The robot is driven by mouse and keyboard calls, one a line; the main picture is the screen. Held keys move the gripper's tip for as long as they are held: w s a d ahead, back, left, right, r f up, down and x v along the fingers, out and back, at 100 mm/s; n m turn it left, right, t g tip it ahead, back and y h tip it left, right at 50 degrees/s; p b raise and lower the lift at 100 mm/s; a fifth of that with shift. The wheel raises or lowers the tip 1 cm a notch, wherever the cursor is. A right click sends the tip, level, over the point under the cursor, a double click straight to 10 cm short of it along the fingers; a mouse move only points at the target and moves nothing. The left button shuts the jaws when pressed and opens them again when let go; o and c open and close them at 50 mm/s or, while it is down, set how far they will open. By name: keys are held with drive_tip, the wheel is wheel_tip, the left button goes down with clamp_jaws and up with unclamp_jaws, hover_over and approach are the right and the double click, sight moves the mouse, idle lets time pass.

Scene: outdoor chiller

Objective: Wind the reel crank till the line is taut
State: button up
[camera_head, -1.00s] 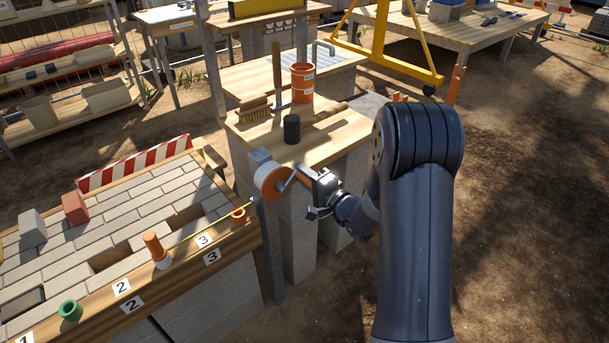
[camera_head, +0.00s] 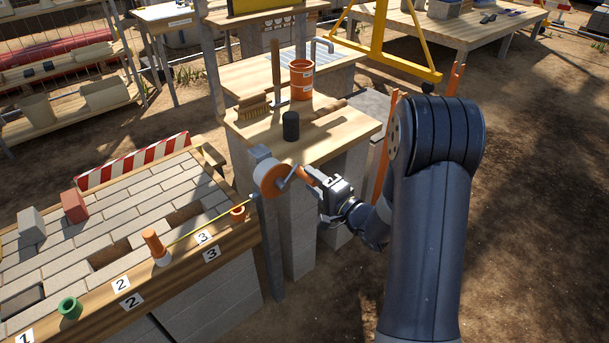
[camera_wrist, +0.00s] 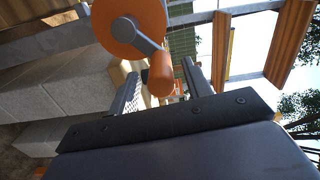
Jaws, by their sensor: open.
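The reel (camera_head: 268,177) is an orange-rimmed drum with a pale face on a post at the worktable's near corner. Its grey crank arm (camera_head: 290,177) ends in an orange handle (camera_head: 306,176) that points toward my gripper (camera_head: 322,188). In the wrist view the reel (camera_wrist: 130,28) is at the top, and the handle (camera_wrist: 161,76) lies between the two spread fingers of my gripper (camera_wrist: 160,69), with gaps on both sides. The yellow line (camera_head: 200,230) runs from an orange peg (camera_head: 154,243) past an orange ring (camera_head: 238,212) toward the reel and looks straight.
A black cylinder (camera_head: 291,126), a brush (camera_head: 254,112) and an orange bucket (camera_head: 302,80) stand on the worktable behind the reel. The paved bench (camera_head: 110,222) with numbered labels is at left. Open dirt ground lies at right.

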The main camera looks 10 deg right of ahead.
sight(303, 172)
drive_tip(key=v, duration=0.6)
drive_tip(key=shift+s+d, duration=0.1)
drive_tip(key=shift+s, duration=0.1)
drive_tip(key=x, duration=1.1)
drive_tip(key=shift+s+r+n, duration=0.1)
drive_tip(key=shift+r+n, duration=0.05)
drive_tip(key=shift+n, duration=0.15)
